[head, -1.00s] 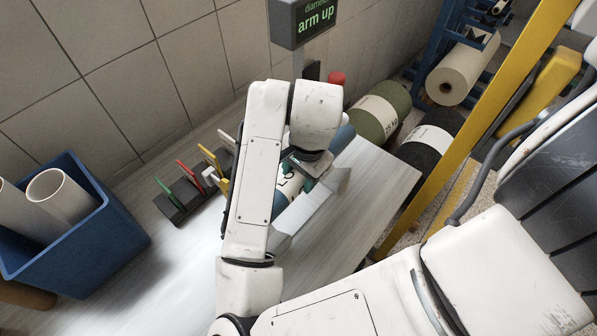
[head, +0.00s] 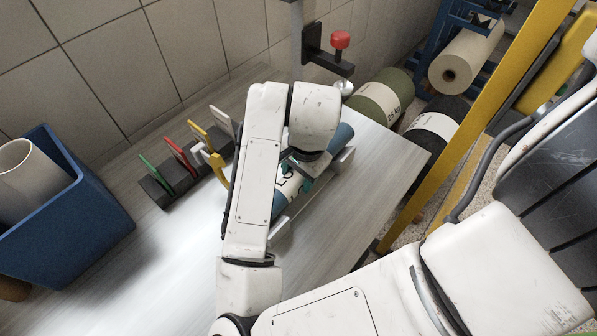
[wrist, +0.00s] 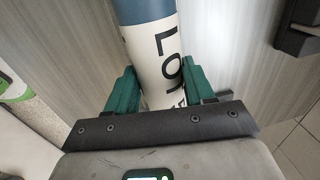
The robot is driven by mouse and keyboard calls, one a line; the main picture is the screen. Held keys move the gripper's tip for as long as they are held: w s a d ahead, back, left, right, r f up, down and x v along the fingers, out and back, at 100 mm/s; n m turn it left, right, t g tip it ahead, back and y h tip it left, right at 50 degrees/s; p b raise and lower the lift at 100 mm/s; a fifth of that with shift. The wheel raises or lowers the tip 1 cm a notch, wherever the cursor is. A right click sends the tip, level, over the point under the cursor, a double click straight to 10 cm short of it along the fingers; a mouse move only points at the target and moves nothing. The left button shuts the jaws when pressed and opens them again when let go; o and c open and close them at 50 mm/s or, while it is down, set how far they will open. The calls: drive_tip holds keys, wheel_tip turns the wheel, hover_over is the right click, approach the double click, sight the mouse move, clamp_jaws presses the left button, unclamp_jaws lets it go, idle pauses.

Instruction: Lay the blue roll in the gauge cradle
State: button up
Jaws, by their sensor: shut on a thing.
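The blue roll (head: 341,138) has a white band with black lettering. My gripper (head: 299,173) is shut on this band, with a green finger on each side. The wrist view shows the roll (wrist: 146,12) running away between the fingers of my gripper (wrist: 156,92). The pale grey gauge cradle (head: 345,158) shows at the roll's far right end and lower side, on the table. The roll lies along it, over or in it; I cannot tell whether they touch. My arm hides much of both.
A gauge post (head: 297,45) carries a dark arm with a red knob (head: 341,40) beyond the cradle. A rack of coloured tabs (head: 180,165) stands left of my arm. A blue bin (head: 65,235) holds a white tube. Large rolls and a yellow rail (head: 455,130) lie right.

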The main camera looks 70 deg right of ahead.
drive_tip(key=shift+f+b, duration=0.3)
idle(0.5)
drive_tip(key=o, duration=1.3)
drive_tip(key=shift+r, duration=0.1)
drive_tip(key=r, duration=0.3)
drive_tip(key=s+r+p, duration=0.1)
drive_tip(key=r, duration=0.2)
drive_tip(key=r+p, duration=0.1)
drive_tip(key=r, duration=0.3)
drive_tip(key=shift+s+a, duration=0.2)
drive_tip(key=shift+s+r+p, duration=0.1)
drive_tip(key=shift+r+p, duration=0.2)
